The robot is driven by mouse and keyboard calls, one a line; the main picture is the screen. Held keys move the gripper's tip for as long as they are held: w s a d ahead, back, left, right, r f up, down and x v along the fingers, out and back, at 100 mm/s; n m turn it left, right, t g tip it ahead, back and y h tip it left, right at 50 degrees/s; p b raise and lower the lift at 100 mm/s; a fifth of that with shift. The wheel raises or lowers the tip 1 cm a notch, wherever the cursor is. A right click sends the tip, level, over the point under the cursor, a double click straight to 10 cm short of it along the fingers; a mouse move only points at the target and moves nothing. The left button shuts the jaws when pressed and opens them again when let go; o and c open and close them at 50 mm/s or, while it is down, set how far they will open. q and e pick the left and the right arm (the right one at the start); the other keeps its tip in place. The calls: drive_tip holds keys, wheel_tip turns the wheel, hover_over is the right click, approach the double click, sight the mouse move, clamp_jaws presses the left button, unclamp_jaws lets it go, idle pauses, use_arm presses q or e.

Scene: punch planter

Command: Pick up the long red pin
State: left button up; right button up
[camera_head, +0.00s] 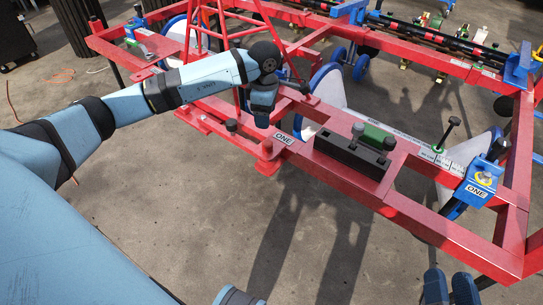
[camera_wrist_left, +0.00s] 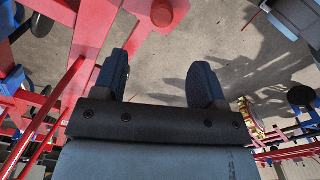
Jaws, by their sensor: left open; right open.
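My left gripper (camera_head: 263,108) is above the front red rail of the frame, beside the "ONE" label. In the left wrist view my left gripper (camera_wrist_left: 160,62) is open, with nothing between its two fingers. A red post with a rounded end (camera_head: 268,150) stands at the rail just below the gripper. A round red end (camera_wrist_left: 162,13) shows beyond the fingertips in the left wrist view. I cannot tell for certain whether either is the long red pin. My right gripper (camera_head: 450,288) is open and empty at the lower right, partly cut off by the picture edge.
The red frame (camera_head: 430,222) runs across the view. A black block (camera_head: 352,152) with a green part (camera_head: 376,137) sits on its rail. A blue bracket (camera_head: 482,178) is at the right corner. Sloping red bars rise behind my left gripper. The floor in front is clear.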

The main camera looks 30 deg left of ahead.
sight(267, 143)
use_arm(q)
wheel_tip(267, 143, down, 6)
drive_tip(key=shift+f+b, duration=0.15)
drive_tip(key=shift+b, duration=0.55)
drive_tip(key=shift+d+f, duration=0.1)
drive_tip(key=shift+f, duration=0.3)
wheel_tip(267, 143, down, 4)
drive_tip(key=shift+d+f+b, duration=0.15)
drive_tip(key=shift+f+b, duration=0.1)
drive_tip(key=shift+b, duration=0.85)
use_arm(e)
drive_tip(key=shift+a+f+y, duration=0.4)
drive_tip(key=shift+a+f, duration=0.05)
drive_tip(key=shift+f, duration=0.3)
use_arm(q)
drive_tip(key=c, duration=1.1)
drive_tip(key=shift+r, duration=0.15)
use_arm(e)
drive_tip(key=shift+r, duration=0.1)
